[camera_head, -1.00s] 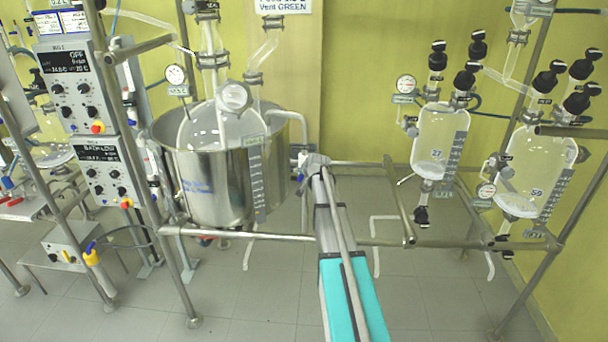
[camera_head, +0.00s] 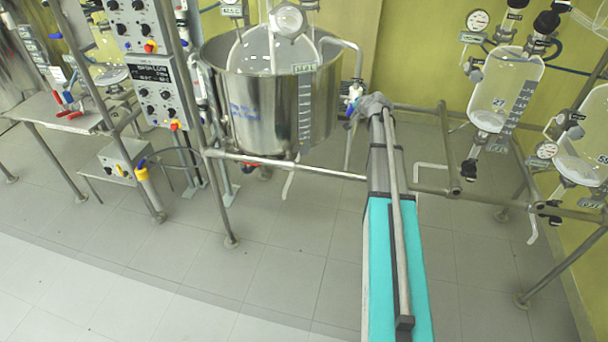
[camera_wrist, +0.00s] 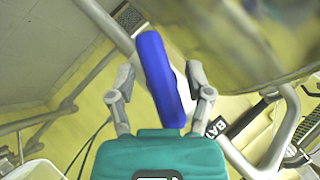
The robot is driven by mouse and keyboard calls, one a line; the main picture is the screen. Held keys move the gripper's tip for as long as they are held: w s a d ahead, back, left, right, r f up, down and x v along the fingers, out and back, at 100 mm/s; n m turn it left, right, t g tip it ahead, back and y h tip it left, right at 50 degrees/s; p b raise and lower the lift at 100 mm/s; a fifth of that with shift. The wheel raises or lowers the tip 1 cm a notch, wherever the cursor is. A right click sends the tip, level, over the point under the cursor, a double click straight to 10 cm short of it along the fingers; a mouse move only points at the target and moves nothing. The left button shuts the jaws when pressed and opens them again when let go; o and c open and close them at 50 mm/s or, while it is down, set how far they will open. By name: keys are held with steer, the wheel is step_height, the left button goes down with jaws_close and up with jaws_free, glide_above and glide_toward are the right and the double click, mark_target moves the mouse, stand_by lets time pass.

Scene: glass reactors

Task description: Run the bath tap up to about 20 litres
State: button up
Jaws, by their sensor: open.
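The steel bath (camera_head: 232,112) stands left of my arm, with a glass vessel (camera_head: 272,50) hanging inside it. A bent pipe (camera_head: 340,44) runs over its right rim. The tap's blue handle (camera_head: 352,92) shows beside the bath's right wall. In the wrist view the blue handle (camera_wrist: 153,70) stands slightly tilted between the fingers of my gripper (camera_wrist: 160,78). The gripper is open, with a gap on each side of the handle. In the head view my gripper (camera_head: 372,104) is at the tap, its fingers hard to make out. The bath's water level is hidden.
A control box (camera_head: 150,72) left of the bath seems to read BATH LOW. A horizontal rail (camera_head: 290,168) crosses in front of the bath. More glass vessels (camera_head: 500,92) hang on a frame at right. A black-lettered label (camera_wrist: 216,127) lies right of the handle. The front floor is clear.

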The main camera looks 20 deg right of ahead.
steer(key=shift+f+m+t+y+b, duration=0.2)
steer(key=shift+m+t+y+b, duration=1.2)
steer(key=shift+b, duration=0.95)
steer(key=m+t+b, duration=0.2)
steer(key=t+b, duration=0.1)
steer(key=b, duration=0.2)
steer(key=shift+m+y, duration=0.3)
steer(key=s+d, duration=0.3)
steer(key=s, duration=1)
steer(key=s+a+f+n+g+y+p, duration=0.1)
steer(key=s+a+f+n+g, duration=0.1)
steer(key=a, duration=0.7)
steer(key=s+a+f+n+g+y+p, duration=0.1)
steer(key=a+n+g, duration=0.4)
steer(key=a, duration=0.5)
steer(key=s+a+f+n+g+y+p, duration=0.1)
steer(key=s+a+f+n+g+p, duration=0.2)
steer(key=a, duration=0.7)
steer(key=shift+f+g, duration=0.3)
steer(key=shift+f, duration=0.25)
